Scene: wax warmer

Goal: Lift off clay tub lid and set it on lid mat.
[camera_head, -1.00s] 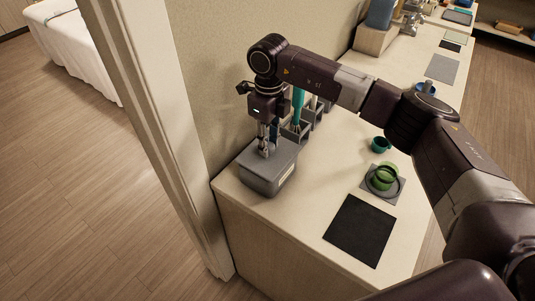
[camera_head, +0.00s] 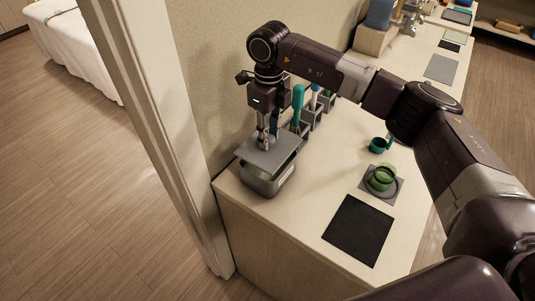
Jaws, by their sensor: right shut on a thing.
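The clay tub (camera_head: 268,185) is a grey box at the near left corner of the counter. Its grey lid (camera_head: 272,158) is raised above the tub, with a gap showing between them, and looks slightly tilted. My right gripper (camera_head: 266,143) points down and is shut on the lid at its top; the exact grip on the handle is small. A dark square mat (camera_head: 358,230) lies bare on the counter at the front right; I cannot tell for certain that it is the lid mat. My left gripper is not in view.
A green bowl (camera_head: 382,177) sits on a grey square pad. A teal cup (camera_head: 378,145) stands behind it. Grey holders (camera_head: 309,118) with upright tools stand along the wall behind the tub. A door frame (camera_head: 165,130) rises left of the counter. Counter between tub and dark mat is clear.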

